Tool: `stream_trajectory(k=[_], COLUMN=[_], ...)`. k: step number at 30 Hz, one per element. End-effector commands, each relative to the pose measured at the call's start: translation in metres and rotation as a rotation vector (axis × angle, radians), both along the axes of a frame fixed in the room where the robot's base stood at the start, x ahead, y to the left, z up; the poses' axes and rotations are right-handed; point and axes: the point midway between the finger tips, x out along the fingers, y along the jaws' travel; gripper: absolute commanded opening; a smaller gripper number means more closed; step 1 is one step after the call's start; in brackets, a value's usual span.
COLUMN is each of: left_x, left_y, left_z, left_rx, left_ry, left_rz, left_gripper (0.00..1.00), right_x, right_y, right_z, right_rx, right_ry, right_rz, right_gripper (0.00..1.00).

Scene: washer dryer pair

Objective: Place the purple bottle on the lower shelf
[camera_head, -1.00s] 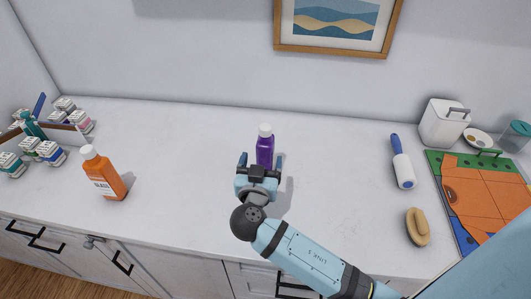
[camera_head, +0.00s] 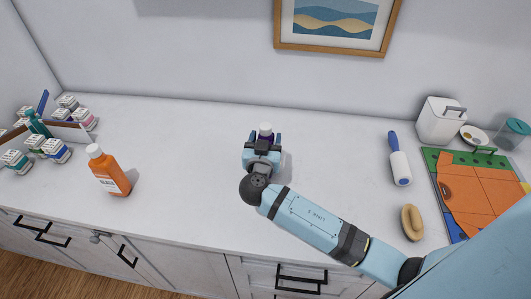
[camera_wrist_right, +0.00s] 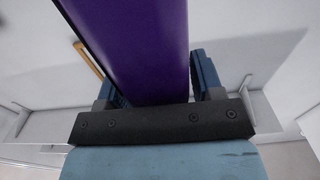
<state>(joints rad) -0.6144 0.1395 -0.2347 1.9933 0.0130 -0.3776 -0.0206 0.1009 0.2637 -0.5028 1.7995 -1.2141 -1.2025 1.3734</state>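In the right wrist view, the purple body (camera_wrist_right: 145,45) fills most of the space between the fingers (camera_wrist_right: 160,82). I cannot tell whether both fingers press on it. No lower shelf can be made out. My left gripper is not in view.
An orange bottle (camera_head: 108,172) stands to the left on the counter (camera_head: 190,190). Several small jars (camera_head: 52,150) are at the far left. Counter around the bottle is clear.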

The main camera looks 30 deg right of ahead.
Motion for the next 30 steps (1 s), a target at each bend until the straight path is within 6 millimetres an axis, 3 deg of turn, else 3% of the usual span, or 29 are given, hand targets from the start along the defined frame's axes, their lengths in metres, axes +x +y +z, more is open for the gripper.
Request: stream_trajectory(k=[1,6,8,22,26,30], left_x=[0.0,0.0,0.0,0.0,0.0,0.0], left_y=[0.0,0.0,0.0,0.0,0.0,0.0], left_z=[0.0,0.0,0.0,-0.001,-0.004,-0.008], left_rx=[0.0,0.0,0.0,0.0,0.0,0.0], left_ry=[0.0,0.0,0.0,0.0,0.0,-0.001], left_rz=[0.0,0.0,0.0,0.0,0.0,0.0], left_gripper=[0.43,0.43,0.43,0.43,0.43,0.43], right_x=[0.0,0.0,0.0,0.0,0.0,0.0], right_y=[0.0,0.0,0.0,0.001,0.0,0.0], right_z=[0.0,0.0,0.0,0.01,0.027,0.058], right_rx=[0.0,0.0,0.0,0.002,0.002,0.005], right_ry=[0.0,0.0,0.0,-0.004,-0.007,-0.009], right_rz=[0.0,0.0,0.0,0.0,-0.001,0.0], right_gripper=[0.49,0.1,0.0,0.0,0.0,0.0])
